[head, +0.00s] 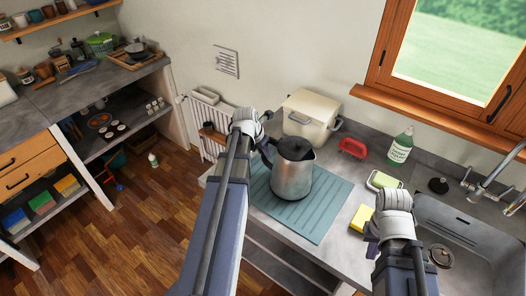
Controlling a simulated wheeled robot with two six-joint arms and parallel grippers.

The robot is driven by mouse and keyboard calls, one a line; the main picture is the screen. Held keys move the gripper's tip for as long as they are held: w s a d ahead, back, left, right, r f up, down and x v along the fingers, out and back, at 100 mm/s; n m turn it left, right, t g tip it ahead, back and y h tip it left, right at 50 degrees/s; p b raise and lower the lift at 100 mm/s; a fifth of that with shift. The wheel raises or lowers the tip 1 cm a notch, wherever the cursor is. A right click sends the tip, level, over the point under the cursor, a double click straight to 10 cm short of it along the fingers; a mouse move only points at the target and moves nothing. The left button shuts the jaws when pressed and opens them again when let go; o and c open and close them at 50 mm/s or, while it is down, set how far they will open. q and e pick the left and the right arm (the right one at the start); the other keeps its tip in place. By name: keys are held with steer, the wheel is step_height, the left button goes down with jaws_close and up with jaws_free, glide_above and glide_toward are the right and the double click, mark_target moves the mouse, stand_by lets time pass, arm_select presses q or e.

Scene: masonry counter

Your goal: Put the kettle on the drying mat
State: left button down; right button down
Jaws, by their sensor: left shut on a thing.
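The kettle (292,178) is a brushed metal pot with a dark lid, upright over the left part of the teal drying mat (317,218). I cannot tell for sure whether its base touches the mat. My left gripper (267,150) is at the kettle's left side and shut on it, apparently at the handle. My own wrist partly hides the fingers and handle. My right gripper (373,243) is over the counter right of the mat, beside a yellow sponge. Its fingers are mostly hidden by its wrist.
A cream bin (311,116) stands behind the kettle. The sink (465,235) is at far right. The mat's front right is bare.

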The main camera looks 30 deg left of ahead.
arm_select(q)
steer(key=c, duration=0.7)
jaws_free()
steer(key=p+v, duration=1.1)
steer(key=v, duration=0.1)
steer(key=shift+r, duration=0.15)
